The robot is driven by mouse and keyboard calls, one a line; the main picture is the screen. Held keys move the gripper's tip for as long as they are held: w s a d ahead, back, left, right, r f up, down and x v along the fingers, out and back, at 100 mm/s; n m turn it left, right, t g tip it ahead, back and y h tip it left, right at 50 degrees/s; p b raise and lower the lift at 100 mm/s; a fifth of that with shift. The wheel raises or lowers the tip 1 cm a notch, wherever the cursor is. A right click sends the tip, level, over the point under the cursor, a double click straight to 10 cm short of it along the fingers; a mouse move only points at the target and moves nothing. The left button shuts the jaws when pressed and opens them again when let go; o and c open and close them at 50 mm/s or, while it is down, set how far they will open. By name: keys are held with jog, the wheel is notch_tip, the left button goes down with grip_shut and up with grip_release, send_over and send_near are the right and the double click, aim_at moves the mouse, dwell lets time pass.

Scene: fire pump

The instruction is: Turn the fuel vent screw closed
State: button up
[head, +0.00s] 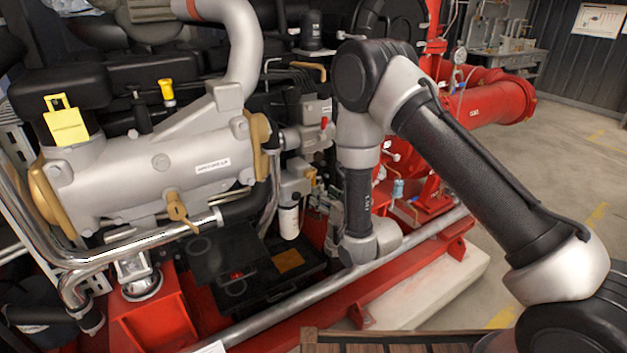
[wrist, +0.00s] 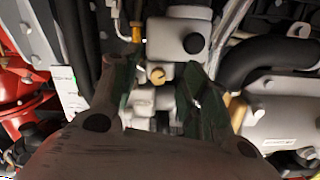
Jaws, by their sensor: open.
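A small round brass-coloured screw (wrist: 157,75) with a dark slot mark shows in the wrist view, on a light grey fuel housing (wrist: 180,40). It looks like the fuel vent screw, though it is too small to be sure. My gripper (wrist: 155,90) is open, its two dark green fingers standing left and right of the screw in the picture. I cannot see either finger touching the screw. In the head view my arm reaches down beside the engine's fuel filter (head: 289,220), and my gripper cannot be made out there.
A thick black hose (wrist: 255,58) and a grey heat exchanger (wrist: 285,120) lie to the right in the wrist view. A silver rail (head: 310,297) runs along the red frame in the head view. Open floor (head: 580,190) lies at the right.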

aim_at(310, 176)
jog(key=shift+t+y, duration=0.4)
jog(key=shift+t, duration=0.2)
jog(key=w+a+r, duration=0.1)
jog(key=w, duration=0.1)
jog(key=w+a, duration=0.2)
jog(key=w+a+r, duration=0.1)
jog(key=w, duration=0.1)
jog(key=shift+w+a+r, duration=0.2)
jog(key=shift+w+r, duration=0.15)
jog(key=shift+c, duration=0.3)
grip_shut()
